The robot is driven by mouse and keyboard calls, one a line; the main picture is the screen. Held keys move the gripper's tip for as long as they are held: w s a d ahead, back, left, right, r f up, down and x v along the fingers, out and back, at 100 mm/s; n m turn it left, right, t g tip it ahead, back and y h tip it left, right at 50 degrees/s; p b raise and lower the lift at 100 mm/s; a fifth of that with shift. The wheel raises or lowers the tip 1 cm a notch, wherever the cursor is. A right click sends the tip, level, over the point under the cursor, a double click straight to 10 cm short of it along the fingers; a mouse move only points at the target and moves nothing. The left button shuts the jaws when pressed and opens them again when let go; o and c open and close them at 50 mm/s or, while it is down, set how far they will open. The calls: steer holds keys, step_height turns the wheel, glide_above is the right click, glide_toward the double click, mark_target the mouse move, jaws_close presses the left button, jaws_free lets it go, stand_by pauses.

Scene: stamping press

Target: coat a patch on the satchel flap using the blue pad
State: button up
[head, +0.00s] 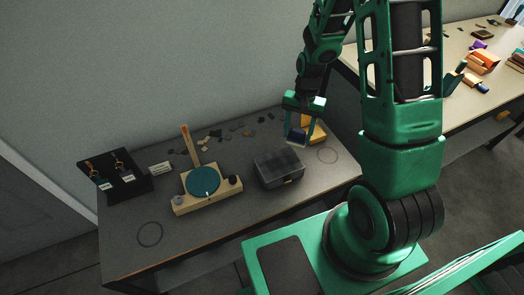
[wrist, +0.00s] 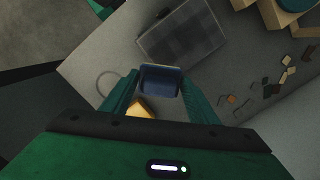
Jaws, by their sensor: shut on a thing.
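My gripper (head: 299,122) is shut on the blue pad (head: 297,137), a small dark blue block with a pale edge, held above the back right of the grey table. In the wrist view the blue pad (wrist: 160,80) sits between the two green fingers. A yellow-orange object (head: 315,130) stands just behind and right of the pad; part of it (wrist: 141,107) shows under the gripper in the wrist view. I cannot tell whether it is the satchel. No satchel flap can be made out clearly.
A dark box with a see-through lid (head: 278,169) stands close to the pad. A wooden press with a teal disc (head: 203,181), a label, and a black display stand (head: 113,176) are farther left. Small scraps (head: 232,127) lie behind. A second table (head: 462,105) holds orange items.

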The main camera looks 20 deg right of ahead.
steer(key=shift+r, duration=1.15)
